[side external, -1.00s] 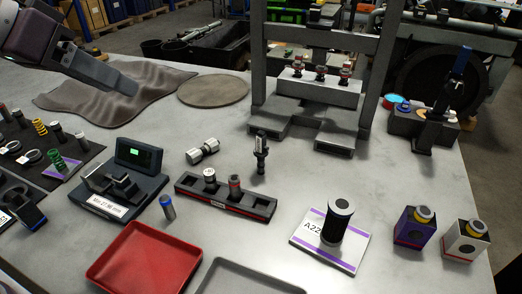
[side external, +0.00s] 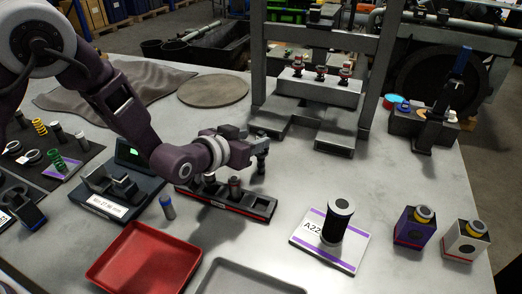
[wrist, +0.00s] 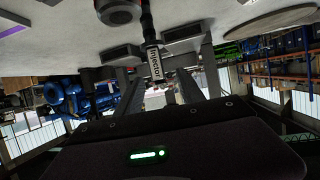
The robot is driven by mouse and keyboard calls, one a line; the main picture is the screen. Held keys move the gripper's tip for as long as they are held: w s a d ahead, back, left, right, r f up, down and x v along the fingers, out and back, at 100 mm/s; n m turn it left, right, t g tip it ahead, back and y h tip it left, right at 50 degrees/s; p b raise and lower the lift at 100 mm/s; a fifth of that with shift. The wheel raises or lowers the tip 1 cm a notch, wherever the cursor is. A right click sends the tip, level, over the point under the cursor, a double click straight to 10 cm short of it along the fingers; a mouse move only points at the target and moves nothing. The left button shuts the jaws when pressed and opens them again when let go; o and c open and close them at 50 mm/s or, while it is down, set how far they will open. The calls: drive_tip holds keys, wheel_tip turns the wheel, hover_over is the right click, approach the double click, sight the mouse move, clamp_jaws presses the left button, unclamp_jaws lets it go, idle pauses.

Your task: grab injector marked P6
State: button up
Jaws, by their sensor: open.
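A dark, slim injector (side external: 261,164) stands upright on the grey table, behind the black rack. In the wrist view the injector (wrist: 154,60) carries a white label reading "Injector"; I cannot read a P6 mark. My gripper (side external: 259,139) is at the injector's upper part in the side view and hides some of it. In the wrist view the open fingers (wrist: 155,84) lie either side of the injector's line. I cannot tell whether they touch it.
A black rack (side external: 262,209) with cylindrical parts sits just in front. A grey press frame (side external: 257,75) stands behind. The red tray (side external: 142,258), A22 plate (side external: 304,236) and digital gauge (side external: 118,191) are nearby.

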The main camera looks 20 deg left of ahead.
drive_tip(key=x, duration=0.7)
drive_tip(key=shift+d+f, duration=0.15)
drive_tip(key=shift+f, duration=0.05)
drive_tip(key=shift+w, duration=0.1)
clamp_jaws()
drive_tip(key=shift+r, duration=0.15)
idle(0.8)
